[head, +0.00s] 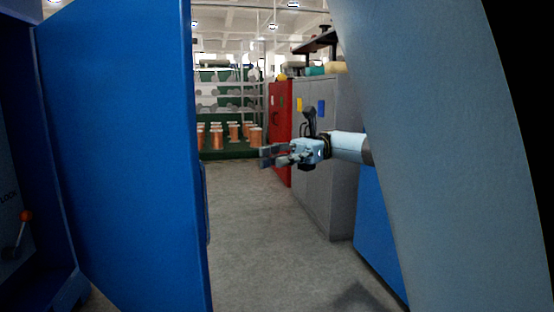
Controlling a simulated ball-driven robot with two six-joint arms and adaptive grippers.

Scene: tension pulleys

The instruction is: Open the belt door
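A large blue door (120,150) stands swung out on the left of the head view, its edge facing me. A dark recessed handle or strip shows low on its edge. To its left is a dark blue cabinet interior (18,120) with a lever with an orange knob (26,215). My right gripper (268,156) is in the middle of the view, to the right of the door and apart from it. Its fingers point left, spread with a gap, and hold nothing. My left gripper is not in view.
Grey cabinets (325,190) and a red cabinet (280,130) stand behind my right gripper. Copper-coloured spools (256,137) stand on a green rack at the back. The grey floor (255,240) between door and cabinets is clear. My own arm fills the right side.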

